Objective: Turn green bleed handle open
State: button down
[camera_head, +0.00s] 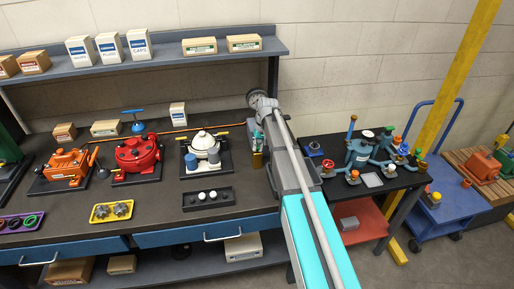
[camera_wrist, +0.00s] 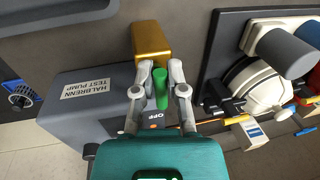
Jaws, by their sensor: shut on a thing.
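The green bleed handle (camera_wrist: 161,90) shows in the wrist view as a short green bar. It stands between the two fingers of my gripper (camera_wrist: 161,72), which is closed on it. A gold block (camera_wrist: 151,38) lies just beyond the fingertips. The grey test pump (camera_wrist: 85,105), lettered "HALBRENN TEST PUMP", is left of the fingers.
A white-domed motor (camera_head: 204,150) stands left of my arm and appears at right in the wrist view (camera_wrist: 265,85). A black tray (camera_head: 208,198) lies in front of it. A red motor (camera_head: 137,155) is farther left.

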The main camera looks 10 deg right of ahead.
jog(key=shift+w, duration=0.3)
jog(key=c, duration=0.7)
grip_release()
jog(key=shift+o, duration=0.2)
jog(key=shift+s, duration=0.1)
jog(key=s+h, duration=0.2)
jog(key=s, duration=2.6)
jog(key=shift+a+f, duration=0.2)
jog(key=shift+a, duration=0.1)
jog(key=shift+o, duration=0.3)
